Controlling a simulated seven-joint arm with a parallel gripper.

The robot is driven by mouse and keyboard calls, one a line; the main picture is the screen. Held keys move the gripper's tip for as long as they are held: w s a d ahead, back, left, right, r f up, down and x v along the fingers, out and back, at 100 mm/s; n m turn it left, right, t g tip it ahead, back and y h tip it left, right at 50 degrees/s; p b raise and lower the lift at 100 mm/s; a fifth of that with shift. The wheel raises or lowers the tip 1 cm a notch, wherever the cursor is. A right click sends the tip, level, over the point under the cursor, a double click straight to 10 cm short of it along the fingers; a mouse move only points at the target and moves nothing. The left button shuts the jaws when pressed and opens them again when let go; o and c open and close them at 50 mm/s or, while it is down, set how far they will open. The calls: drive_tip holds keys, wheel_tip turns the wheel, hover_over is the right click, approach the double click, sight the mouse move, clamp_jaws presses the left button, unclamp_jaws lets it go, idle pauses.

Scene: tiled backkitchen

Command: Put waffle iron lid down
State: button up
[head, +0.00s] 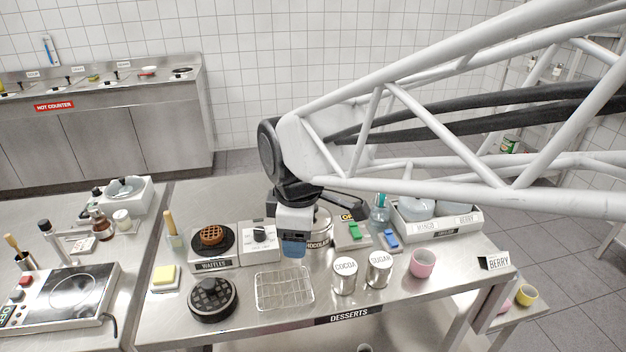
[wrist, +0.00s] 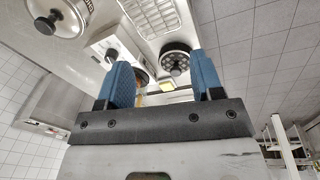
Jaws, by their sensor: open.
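My gripper (head: 293,246), with blue fingers, is above the table to the right of the waffle iron, apart from the lid. In the wrist view the lid (wrist: 175,60) shows beyond the gap between my spread, empty fingers (wrist: 163,62). One finger partly hides the waffle iron there.
A wire rack (head: 284,288) lies right of the lid. Cocoa (head: 345,275) and sugar (head: 379,270) tins and a pink cup (head: 423,263) stand further right. A control box (head: 259,240) adjoins the waffle iron. A yellow sponge (head: 164,276) lies left.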

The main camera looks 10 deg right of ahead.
drive_tip(key=s+d+m+t, duration=0.1)
drive_tip(key=s+d+m, duration=0.9)
drive_tip(key=m, duration=0.5)
drive_tip(key=shift+s+d, duration=0.2)
drive_tip(key=shift+d, duration=0.4)
